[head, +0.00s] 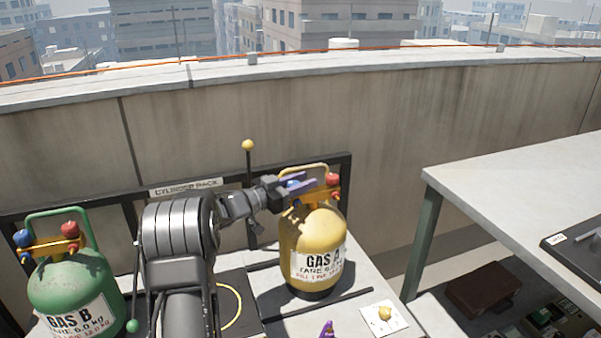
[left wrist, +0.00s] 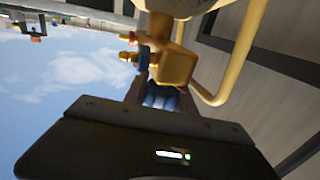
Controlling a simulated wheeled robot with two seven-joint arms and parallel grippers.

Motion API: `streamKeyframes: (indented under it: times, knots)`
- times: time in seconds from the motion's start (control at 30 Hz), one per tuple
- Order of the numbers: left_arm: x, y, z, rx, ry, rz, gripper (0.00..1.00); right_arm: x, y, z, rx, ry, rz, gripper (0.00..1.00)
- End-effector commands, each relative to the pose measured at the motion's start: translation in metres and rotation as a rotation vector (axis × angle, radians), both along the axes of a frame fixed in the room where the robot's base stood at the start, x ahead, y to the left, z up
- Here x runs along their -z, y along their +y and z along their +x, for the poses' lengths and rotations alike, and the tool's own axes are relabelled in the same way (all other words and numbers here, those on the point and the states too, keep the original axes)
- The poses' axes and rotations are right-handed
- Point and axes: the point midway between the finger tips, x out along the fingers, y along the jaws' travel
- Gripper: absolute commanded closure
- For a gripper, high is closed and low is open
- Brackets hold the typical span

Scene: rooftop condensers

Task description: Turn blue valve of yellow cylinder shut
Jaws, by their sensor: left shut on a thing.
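The yellow cylinder (head: 312,243), labelled GAS A, stands upright on the rack top in the head view. Its blue valve (head: 293,184) is at the left of its brass valve block, and a red valve (head: 333,180) is at the right. My left gripper (head: 296,183) reaches in from the left and is shut on the blue valve, partly covering it. In the left wrist view the blue valve (left wrist: 160,95) sits between the fingers, below the brass block (left wrist: 178,66). My right gripper is not in view.
A green cylinder (head: 75,285), labelled GAS B, with its own blue and red valves stands at the left. A yellow-knobbed rod (head: 248,146) rises behind my arm. A grey table (head: 520,185) is at the right. A white card (head: 384,318) with a yellow piece lies in front.

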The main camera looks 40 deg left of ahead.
Motion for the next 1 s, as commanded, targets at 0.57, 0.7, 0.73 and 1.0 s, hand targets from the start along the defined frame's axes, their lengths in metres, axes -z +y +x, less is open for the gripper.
streamKeyframes:
  times: [0.57,0.7,0.73,1.0]
  knots:
    - [0.005,-0.018,-0.002,0.379,0.002,-0.011,1.00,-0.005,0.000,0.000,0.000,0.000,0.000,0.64]
    - [0.004,-0.017,-0.004,0.407,0.002,-0.009,1.00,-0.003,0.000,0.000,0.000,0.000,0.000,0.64]
    - [0.004,-0.016,-0.004,0.410,0.001,-0.010,1.00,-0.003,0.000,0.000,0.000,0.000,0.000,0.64]
    - [0.001,-0.013,-0.005,0.418,0.001,-0.003,1.00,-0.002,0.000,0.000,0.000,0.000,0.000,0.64]
